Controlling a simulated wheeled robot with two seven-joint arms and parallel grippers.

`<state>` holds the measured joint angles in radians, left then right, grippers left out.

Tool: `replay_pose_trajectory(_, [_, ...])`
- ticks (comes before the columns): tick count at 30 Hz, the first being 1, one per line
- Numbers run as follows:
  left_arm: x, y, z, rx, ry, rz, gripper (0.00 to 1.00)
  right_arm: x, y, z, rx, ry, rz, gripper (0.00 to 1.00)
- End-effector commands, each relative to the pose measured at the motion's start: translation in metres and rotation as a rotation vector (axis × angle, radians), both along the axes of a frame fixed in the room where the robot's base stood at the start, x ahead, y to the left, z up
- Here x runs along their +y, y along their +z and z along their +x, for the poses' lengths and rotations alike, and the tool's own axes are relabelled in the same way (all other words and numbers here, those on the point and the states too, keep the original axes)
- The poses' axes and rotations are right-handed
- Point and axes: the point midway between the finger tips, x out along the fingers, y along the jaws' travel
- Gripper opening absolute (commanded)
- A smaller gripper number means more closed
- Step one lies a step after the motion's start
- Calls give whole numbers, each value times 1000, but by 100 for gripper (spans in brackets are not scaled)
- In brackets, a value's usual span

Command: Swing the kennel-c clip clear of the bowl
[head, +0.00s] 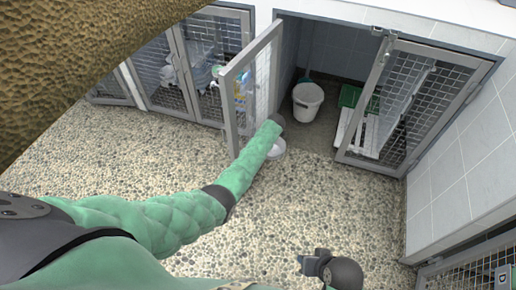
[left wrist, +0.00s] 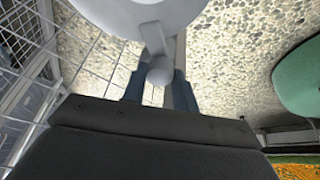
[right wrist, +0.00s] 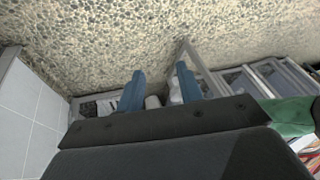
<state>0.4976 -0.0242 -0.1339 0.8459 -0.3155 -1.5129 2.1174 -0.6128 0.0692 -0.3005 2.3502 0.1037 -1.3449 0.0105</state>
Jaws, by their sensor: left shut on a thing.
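The pale grey bowl (head: 278,149) shows beside the open mesh door (head: 252,85), partly covered by my left arm. In the left wrist view, the bowl (left wrist: 140,14) fills the top of the picture. The grey clip (left wrist: 160,70), a bar with a round knob, reaches from the bowl's edge down between the blue fingers of my left gripper (left wrist: 160,88), which is shut on it. The bar's far end meets or passes the bowl's rim; I cannot tell which. My right gripper (head: 312,262) is open and empty above the pebbled floor, its fingers apart in the right wrist view (right wrist: 160,85).
A white bucket (head: 307,103) stands inside the open kennel, with a green item (head: 352,97) and a white slatted board (head: 357,130) to its right. Another mesh door (head: 390,105) is on the right. The pebbled floor (head: 220,240) in front is clear.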

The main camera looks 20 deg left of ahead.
Motion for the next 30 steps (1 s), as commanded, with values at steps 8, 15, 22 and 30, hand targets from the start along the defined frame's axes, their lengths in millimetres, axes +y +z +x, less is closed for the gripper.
replay_pose_trajectory(8, [0,3,-2,1,-173,0,6,-22,31,4,28,-18,-46,36])
replay_pose_trajectory(15, [0,3,-3,0,-397,1,6,-42,52,-5,84,-31,-95,36])
replay_pose_trajectory(22, [1,3,-4,0,-615,0,6,-60,71,-13,133,-45,-135,36])
replay_pose_trajectory(30, [1,2,-4,-1,-844,1,6,-77,91,-22,180,-63,-175,36])
